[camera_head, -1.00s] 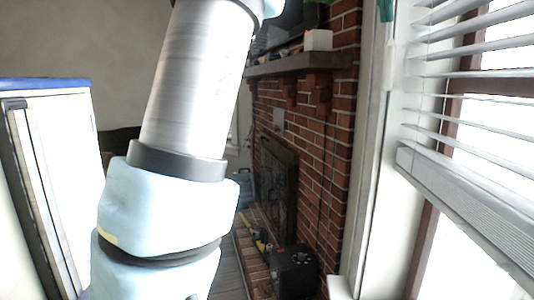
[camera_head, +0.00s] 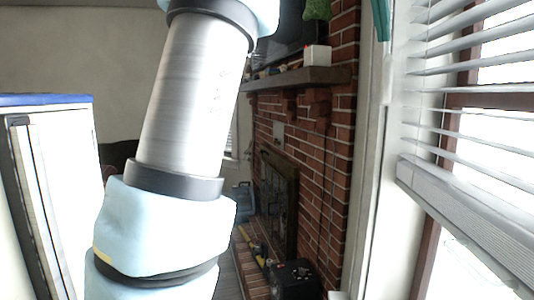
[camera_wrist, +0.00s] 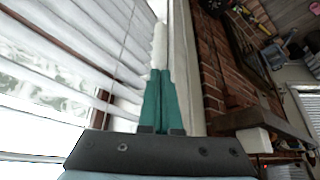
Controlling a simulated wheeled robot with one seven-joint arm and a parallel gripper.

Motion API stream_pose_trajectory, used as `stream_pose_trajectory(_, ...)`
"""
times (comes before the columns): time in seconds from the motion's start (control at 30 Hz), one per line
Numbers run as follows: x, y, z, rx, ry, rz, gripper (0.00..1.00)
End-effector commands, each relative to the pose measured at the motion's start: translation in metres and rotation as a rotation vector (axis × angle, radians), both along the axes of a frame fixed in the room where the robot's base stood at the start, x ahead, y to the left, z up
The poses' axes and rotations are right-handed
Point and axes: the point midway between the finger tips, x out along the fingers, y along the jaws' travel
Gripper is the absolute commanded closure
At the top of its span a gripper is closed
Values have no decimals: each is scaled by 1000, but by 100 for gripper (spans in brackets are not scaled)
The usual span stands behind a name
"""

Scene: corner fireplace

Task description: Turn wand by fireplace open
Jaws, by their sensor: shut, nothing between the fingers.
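The white slatted blind (camera_head: 470,60) hangs over the bright window on the right in the head view. It fills the left of the wrist view (camera_wrist: 70,60). My gripper (camera_wrist: 160,74) has teal fingers, closed together and empty, beside the blind's edge. One finger also shows at the top of the head view (camera_head: 381,18). A narrow white piece (camera_wrist: 159,45) stands just beyond the fingertips; I cannot tell whether it is the wand or part of the window trim. Contact with it cannot be told.
The brick fireplace (camera_head: 335,160) with its mantel shelf (camera_head: 300,77) stands left of the window trim (camera_head: 372,180). A black box (camera_head: 293,278) is on the floor by the hearth. A white cabinet with a blue top (camera_head: 45,99) is at the left.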

Motion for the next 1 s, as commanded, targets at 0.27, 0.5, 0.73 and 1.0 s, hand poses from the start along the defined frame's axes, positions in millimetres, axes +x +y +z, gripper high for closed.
stream_pose_trajectory(0.27,0,0,-38,-1,-1,0,100)
stream_pose_trajectory(0.5,0,0,-46,-1,-1,0,100)
stream_pose_trajectory(0.73,0,0,-46,-1,-1,0,100)
stream_pose_trajectory(1.0,1,-1,-46,-1,-1,0,100)
